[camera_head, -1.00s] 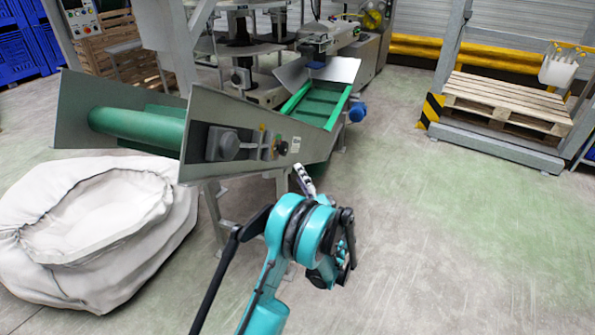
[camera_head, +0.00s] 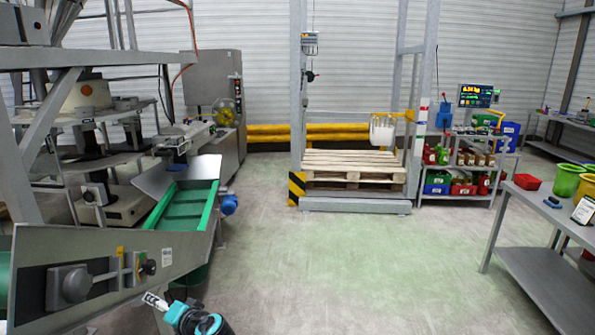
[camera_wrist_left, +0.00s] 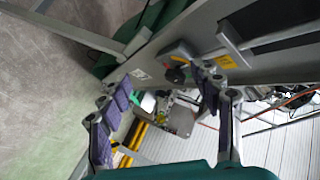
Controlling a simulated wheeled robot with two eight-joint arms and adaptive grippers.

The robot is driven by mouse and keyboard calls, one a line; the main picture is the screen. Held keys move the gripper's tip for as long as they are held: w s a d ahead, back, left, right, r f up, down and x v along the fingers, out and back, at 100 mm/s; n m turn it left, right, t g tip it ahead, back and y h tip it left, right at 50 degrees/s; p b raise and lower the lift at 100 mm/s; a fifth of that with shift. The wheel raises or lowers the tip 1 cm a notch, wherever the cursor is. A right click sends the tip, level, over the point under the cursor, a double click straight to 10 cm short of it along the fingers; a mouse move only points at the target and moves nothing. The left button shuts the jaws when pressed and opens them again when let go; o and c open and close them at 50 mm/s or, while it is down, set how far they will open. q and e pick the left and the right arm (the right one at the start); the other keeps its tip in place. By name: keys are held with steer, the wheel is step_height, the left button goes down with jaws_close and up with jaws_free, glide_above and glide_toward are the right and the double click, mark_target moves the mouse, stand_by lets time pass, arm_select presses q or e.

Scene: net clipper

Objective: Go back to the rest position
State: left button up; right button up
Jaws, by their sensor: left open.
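My left gripper (camera_wrist_left: 165,100) is open in the left wrist view, its two fingers spread apart with nothing between them. In the head view my teal left arm (camera_head: 198,320) shows at the bottom edge, with one pale finger part (camera_head: 155,301) beside the grey conveyor's side panel. The panel carries a grey switch box (camera_head: 72,285) and a dark knob (camera_head: 148,267); the knob also shows near the gripper in the left wrist view (camera_wrist_left: 176,75). I cannot tell whether the gripper touches the panel. My right gripper is not in view.
The green conveyor belt (camera_head: 185,208) and machine stand on the left. A wooden pallet (camera_head: 353,167) sits in a grey frame at the back. A grey table (camera_head: 545,225) with bins stands at the right. The green-grey floor (camera_head: 340,270) in the middle is clear.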

arm_select(q)
steer(key=s+d+f+h, duration=0.2)
steer(key=s+d+h, duration=0.3)
steer(key=s+d, duration=0.4)
steer(key=s+d+f+n+g+h, duration=0.1)
steer(key=s+d+h, duration=0.5)
steer(key=s, duration=0.8)
steer(key=d+f, duration=0.1)
steer(key=d, duration=0.1)
steer(key=shift+s+d+f+n+h, duration=0.15)
steer(key=shift+s+d+n+h, duration=0.15)
steer(key=shift+d, duration=0.1)
